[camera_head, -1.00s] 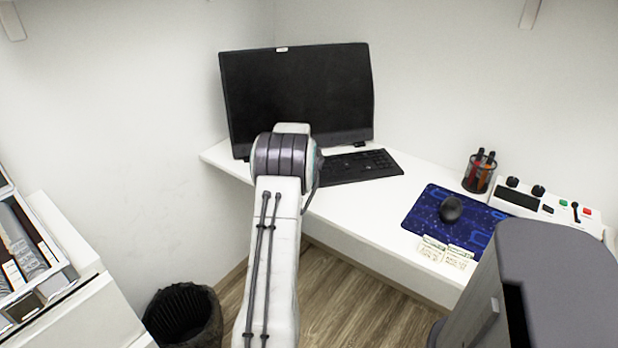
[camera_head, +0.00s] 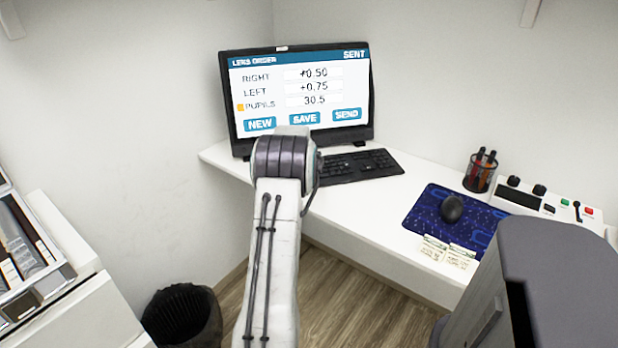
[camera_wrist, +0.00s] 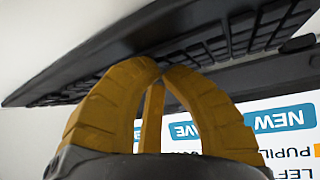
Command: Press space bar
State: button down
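The black keyboard (camera_head: 360,165) lies on the white desk in front of the monitor (camera_head: 313,88). My arm hides its left part in the head view. In the wrist view, which is upside down, the keyboard (camera_wrist: 225,38) runs across the top. My gripper (camera_wrist: 153,66) has its yellow fingers shut tip to tip, with nothing seen between them. The tips are at the keyboard's keys; I cannot tell whether they touch. The space bar cannot be made out. The monitor is lit with a "LENS ORDER" form, marked "SENT" at top right.
On the desk (camera_head: 375,241) to the right are a blue mat (camera_head: 430,205) with a mouse (camera_head: 452,209), paper cards (camera_head: 448,251), a pen cup (camera_head: 480,173) and a control box (camera_head: 548,203). A black bin (camera_head: 182,315) stands on the floor. A drawer unit (camera_head: 95,310) is at left.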

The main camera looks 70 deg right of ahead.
jog(key=shift+r, duration=0.15)
jog(key=shift+r+p, duration=0.45)
jog(key=shift+r, duration=0.35)
dwell(0.3)
jog(key=shift+r+p, duration=1.5)
jog(key=shift+r, duration=1)
